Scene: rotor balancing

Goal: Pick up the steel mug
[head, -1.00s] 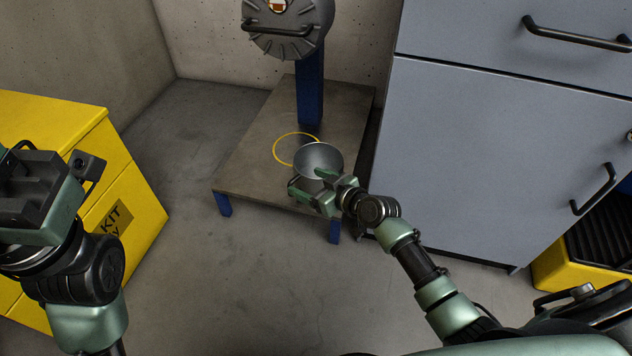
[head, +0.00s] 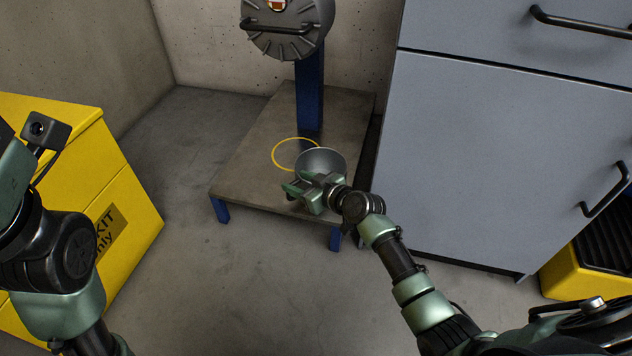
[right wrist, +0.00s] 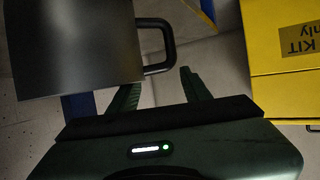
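The steel mug (head: 322,158) stands at the near right part of a low platform, just right of a yellow ring. Its wide round mouth shows in the head view; my right gripper covers part of its near side. My right gripper (head: 290,188) is at the mug's near left side. In the right wrist view, the mug (right wrist: 75,50) fills the upper left, with its dark handle (right wrist: 160,45) just ahead of my gripper's fingers (right wrist: 158,90). These fingers are apart with nothing between them. My left arm is at the left edge; its fingertips do not show.
The low platform (head: 250,165) has blue legs and a yellow ring (head: 274,155). A blue post with a grey round machine (head: 285,35) rises at its back. A grey cabinet (head: 480,160) stands close on the right, a yellow box (head: 130,180) on the left. Floor between is clear.

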